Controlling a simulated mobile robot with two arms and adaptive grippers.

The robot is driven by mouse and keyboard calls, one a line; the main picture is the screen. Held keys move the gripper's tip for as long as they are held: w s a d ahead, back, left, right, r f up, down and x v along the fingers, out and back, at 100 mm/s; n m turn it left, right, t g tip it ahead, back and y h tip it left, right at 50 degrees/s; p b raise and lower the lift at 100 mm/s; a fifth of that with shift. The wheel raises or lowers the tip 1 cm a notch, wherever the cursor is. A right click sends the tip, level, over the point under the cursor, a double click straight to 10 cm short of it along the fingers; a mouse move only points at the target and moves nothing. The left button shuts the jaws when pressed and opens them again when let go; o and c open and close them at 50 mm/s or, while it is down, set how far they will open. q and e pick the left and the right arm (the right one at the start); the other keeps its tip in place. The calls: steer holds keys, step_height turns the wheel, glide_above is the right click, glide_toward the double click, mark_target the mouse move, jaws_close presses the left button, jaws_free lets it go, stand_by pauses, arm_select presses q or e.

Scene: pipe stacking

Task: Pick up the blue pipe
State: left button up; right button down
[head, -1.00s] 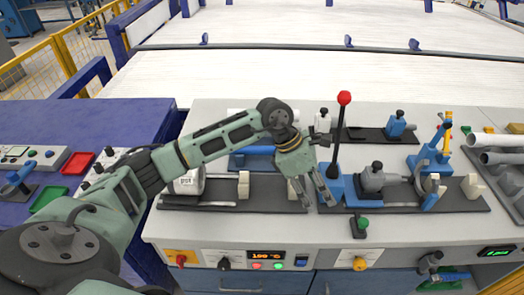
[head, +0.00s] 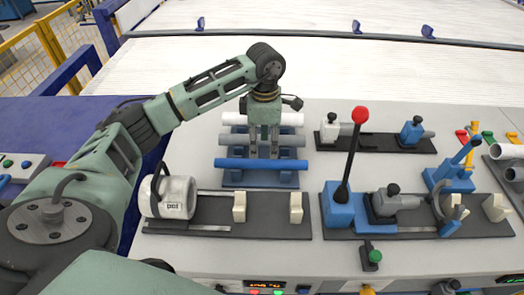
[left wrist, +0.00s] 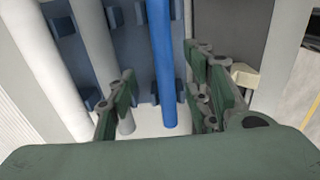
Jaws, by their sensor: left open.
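The blue pipe (head: 232,163) lies across the front of a blue rack (head: 260,183) on the grey workbench. It also shows in the left wrist view (left wrist: 162,60), running lengthwise between the two fingers in the picture, with neither finger seen touching it. My left gripper (head: 265,154) is open and points down over the rack, its fingertips just behind the blue pipe in the head view. It is open and empty in the left wrist view too (left wrist: 165,98). My right gripper is not in view.
A white pipe (head: 234,118) and a grey pipe (head: 234,140) lie on the rack behind the blue one. A dark fixture with a white cylinder (head: 176,197) stands in front. A red-knobbed lever (head: 352,150) and blue clamps stand to the right.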

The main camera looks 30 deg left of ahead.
mark_target(263, 161)
arm_select(q)
steer(key=shift+w+a+f, duration=0.1)
steer(key=shift+w+f, duration=0.05)
steer(key=shift+w, duration=0.05)
steer(key=shift+f, duration=0.25)
steer(key=f+p, duration=0.1)
steer(key=f, duration=0.1)
steer(key=s+f+p, duration=0.1)
steer(key=shift+s+f, duration=0.15)
steer(key=shift+f, duration=0.2)
step_height(263, 161, down, 3)
steer(key=shift+p, duration=0.45)
steer(key=shift+c, duration=1.2)
steer(key=c, duration=0.4)
jaws_close()
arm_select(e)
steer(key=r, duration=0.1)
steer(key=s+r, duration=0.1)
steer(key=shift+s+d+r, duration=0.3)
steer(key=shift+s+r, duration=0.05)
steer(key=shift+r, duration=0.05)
